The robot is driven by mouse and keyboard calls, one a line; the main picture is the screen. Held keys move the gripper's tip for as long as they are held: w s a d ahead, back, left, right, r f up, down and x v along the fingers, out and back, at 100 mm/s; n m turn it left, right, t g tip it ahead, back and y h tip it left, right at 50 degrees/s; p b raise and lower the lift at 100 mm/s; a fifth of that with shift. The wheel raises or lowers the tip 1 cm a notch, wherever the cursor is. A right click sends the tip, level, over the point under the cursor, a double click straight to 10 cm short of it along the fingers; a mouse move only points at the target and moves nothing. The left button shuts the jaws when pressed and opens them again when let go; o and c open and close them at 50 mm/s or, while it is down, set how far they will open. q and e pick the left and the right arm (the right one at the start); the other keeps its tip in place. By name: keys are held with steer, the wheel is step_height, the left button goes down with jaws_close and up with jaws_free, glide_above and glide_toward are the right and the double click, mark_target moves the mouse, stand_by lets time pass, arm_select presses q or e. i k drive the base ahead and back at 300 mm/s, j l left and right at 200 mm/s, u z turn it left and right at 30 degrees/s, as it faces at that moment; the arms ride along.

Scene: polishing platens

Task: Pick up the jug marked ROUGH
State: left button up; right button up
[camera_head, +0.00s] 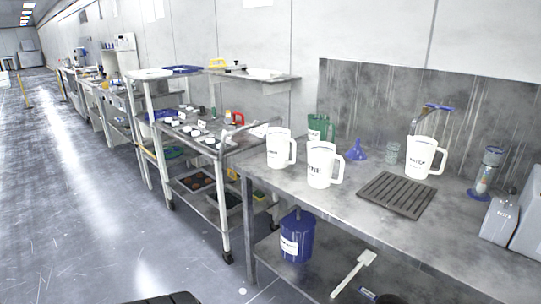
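Three white jugs with handles on their right sides stand upright on a grey metal bench (345,215). The left white jug (279,146) is near the bench's left end. The middle white jug (320,166) stands in front and to its right. The right white jug (420,158) stands behind a dark slatted mat. A green jug (315,124) stands behind, partly hidden by the white ones. Neither of my grippers is in view.
On the bench are the slatted mat (397,195), a blue funnel (357,152), a clear cup (392,153), a blue-based cylinder (487,172) and grey boxes (499,219). A blue bin (297,238) sits below. A cart (215,145) adjoins at left; the floor (90,200) further left is clear.

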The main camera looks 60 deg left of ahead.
mark_target(278, 140)
steer(key=k+j+u, duration=0.15)
steer(key=j, duration=1)
steer(key=k+j+u, duration=0.15)
steer(key=j, duration=1.05)
steer(key=k+j+u, duration=0.15)
steer(key=j, duration=1)
steer(key=i, duration=0.05)
